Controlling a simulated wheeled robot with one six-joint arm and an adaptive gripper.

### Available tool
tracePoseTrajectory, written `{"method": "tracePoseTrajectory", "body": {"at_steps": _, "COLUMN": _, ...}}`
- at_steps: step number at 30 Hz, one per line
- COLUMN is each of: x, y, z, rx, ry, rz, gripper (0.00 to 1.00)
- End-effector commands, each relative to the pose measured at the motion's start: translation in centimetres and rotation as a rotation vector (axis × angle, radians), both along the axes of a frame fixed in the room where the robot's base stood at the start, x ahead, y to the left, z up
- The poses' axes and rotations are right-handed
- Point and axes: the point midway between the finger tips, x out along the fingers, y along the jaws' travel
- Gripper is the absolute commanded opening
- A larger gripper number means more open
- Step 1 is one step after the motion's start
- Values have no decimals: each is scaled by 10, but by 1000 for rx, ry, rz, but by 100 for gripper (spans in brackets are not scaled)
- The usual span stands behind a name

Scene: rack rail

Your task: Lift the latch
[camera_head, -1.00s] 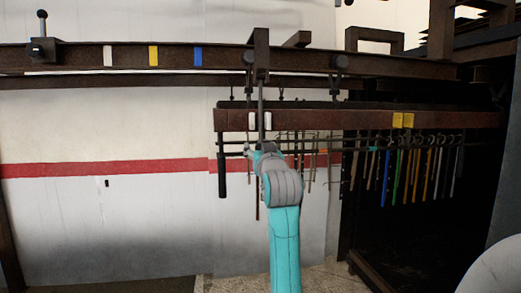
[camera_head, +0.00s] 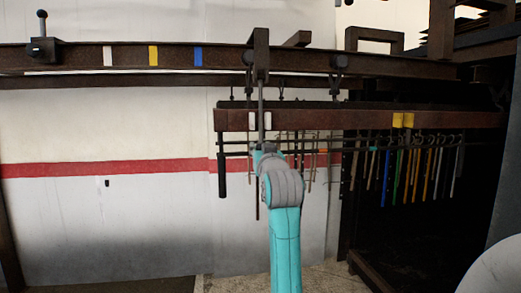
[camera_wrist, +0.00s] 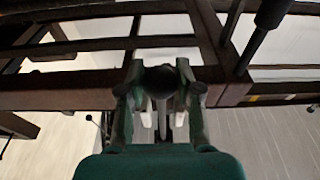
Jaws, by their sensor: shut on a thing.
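My gripper (camera_wrist: 160,72) shows in the wrist view, its two fingers closed around a dark round knob (camera_wrist: 161,80), which I take to be the latch's handle. In the head view, a dark upright bracket (camera_head: 261,52) sits on the overhead rail, with a thin vertical rod (camera_head: 261,98) running down from it. My own wrist hides part of the contact there. Whether the knob belongs to that rod is hard to tell.
The brown overhead rail (camera_head: 120,58) carries white, yellow and blue marks and a lever stop (camera_head: 43,46) at the left. The rack beam (camera_head: 350,120) hangs below it, with several tools (camera_head: 420,170) at right. The wall side at left is clear.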

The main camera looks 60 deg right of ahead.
Motion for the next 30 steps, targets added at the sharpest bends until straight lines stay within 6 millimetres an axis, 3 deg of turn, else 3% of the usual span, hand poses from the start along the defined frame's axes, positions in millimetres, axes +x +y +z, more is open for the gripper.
{"method": "tracePoseTrajectory", "body": {"at_steps": 30, "x": -46, "y": 54, "z": 18, "rx": -5, "ry": -4, "rz": 1, "gripper": 15}}
